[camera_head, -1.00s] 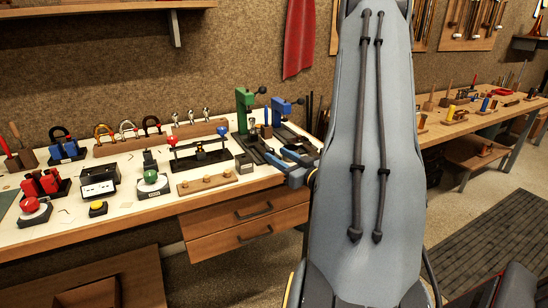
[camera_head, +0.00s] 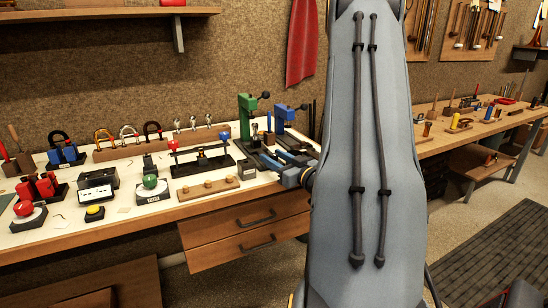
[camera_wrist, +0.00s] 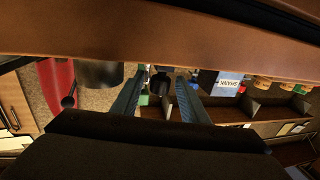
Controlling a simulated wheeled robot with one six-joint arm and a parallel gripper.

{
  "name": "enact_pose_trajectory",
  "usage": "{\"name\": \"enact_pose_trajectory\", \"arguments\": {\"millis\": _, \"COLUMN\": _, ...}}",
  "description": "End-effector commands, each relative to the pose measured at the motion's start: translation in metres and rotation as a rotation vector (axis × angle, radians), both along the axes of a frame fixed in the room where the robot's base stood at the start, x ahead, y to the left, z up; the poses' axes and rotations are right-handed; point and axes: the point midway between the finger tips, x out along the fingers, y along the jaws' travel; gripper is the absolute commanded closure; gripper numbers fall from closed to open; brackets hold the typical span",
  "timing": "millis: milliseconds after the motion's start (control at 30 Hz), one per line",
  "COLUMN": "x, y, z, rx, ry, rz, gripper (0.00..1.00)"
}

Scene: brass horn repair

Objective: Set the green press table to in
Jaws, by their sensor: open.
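The green press (camera_head: 247,118) stands upright at the right end of the near bench, with a black knobbed lever at its top right. Its dark base (camera_head: 246,147) is low at the bench top. How its table is set cannot be made out, as my fingers are close in front. My gripper (camera_head: 272,162) is open just in front of the presses, low over the bench's right end. In the wrist view my two blue-grey fingers (camera_wrist: 161,80) are apart, with a dark round thing between their tips; I cannot tell which part it is.
A blue press (camera_head: 283,122) stands right beside the green one. A wooden block with knobs (camera_head: 208,188) and a rack with red and blue knobs (camera_head: 203,165) lie left of my gripper. Drawers (camera_head: 243,240) are below. My arm hides the room behind it.

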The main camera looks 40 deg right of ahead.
Motion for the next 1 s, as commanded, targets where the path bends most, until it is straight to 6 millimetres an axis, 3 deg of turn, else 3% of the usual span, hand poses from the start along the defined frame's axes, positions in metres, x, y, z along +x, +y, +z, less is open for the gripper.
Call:
{"name": "enact_pose_trajectory", "arguments": {"millis": 300, "x": 0.004, "y": 0.000, "z": 0.000, "rx": 0.000, "ry": 0.000, "rz": 0.000, "gripper": 0.60}}
{"name": "enact_pose_trajectory", "arguments": {"millis": 567, "x": 0.004, "y": 0.000, "z": 0.000, "rx": 0.000, "ry": 0.000, "rz": 0.000, "gripper": 1.00}}
{"name": "enact_pose_trajectory", "arguments": {"millis": 767, "x": 0.005, "y": -0.001, "z": 0.000, "rx": 0.000, "ry": -0.001, "rz": 0.000, "gripper": 1.00}}
{"name": "enact_pose_trajectory", "arguments": {"millis": 1000, "x": 0.038, "y": -0.008, "z": 0.000, "rx": -0.002, "ry": -0.002, "rz": 0.002, "gripper": 1.00}}
